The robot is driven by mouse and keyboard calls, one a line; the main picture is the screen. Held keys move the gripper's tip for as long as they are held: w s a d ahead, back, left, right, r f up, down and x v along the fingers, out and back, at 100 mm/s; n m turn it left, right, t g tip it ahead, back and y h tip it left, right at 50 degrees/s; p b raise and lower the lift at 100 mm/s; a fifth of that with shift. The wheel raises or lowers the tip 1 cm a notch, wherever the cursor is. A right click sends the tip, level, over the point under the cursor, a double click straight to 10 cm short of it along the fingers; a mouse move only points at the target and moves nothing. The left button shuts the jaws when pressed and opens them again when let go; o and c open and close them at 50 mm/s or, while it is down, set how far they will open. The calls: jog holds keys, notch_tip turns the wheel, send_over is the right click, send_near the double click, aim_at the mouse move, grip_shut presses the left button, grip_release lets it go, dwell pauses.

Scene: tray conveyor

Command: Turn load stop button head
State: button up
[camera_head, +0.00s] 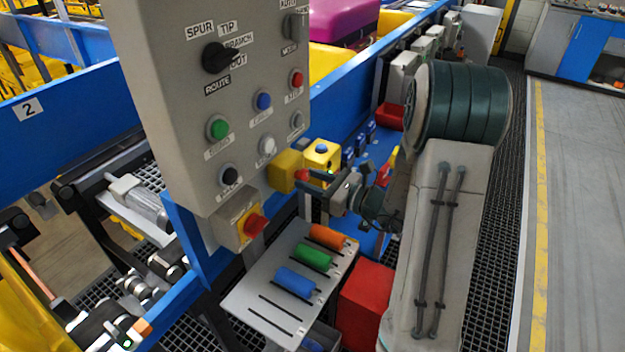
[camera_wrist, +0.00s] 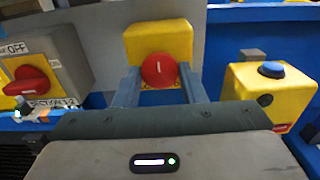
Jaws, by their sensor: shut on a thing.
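The load stop button is a yellow box (camera_wrist: 159,38) with a round red head (camera_wrist: 159,70) that bears a small upright white mark. In the head view its yellow box (camera_head: 284,168) sits just right of the grey control panel. The two bluish fingers of my gripper (camera_wrist: 160,82) stand on either side of the red head, shut on it. In the head view my gripper (camera_head: 306,180) reaches in from the right, and its fingers partly hide the red head. The lower part of the head's mounting is partly hidden in the wrist view.
A yellow box with a blue button (camera_wrist: 271,69) is close on the right. A grey isolator with a red knob (camera_wrist: 33,80) is on the left. The grey control panel (camera_head: 190,120) hangs beside it. A rack with coloured cylinders (camera_head: 250,295) is below my gripper.

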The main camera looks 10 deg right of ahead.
jog(key=shift+m+p, duration=0.3)
jog(key=m+p, duration=0.2)
jog(key=m, duration=0.1)
jog(key=shift+r+p, duration=0.15)
jog(key=shift+p, duration=0.25)
jog(key=shift+m+p, duration=1.25)
jog(key=shift+m, duration=0.45)
jog(key=o, duration=1)
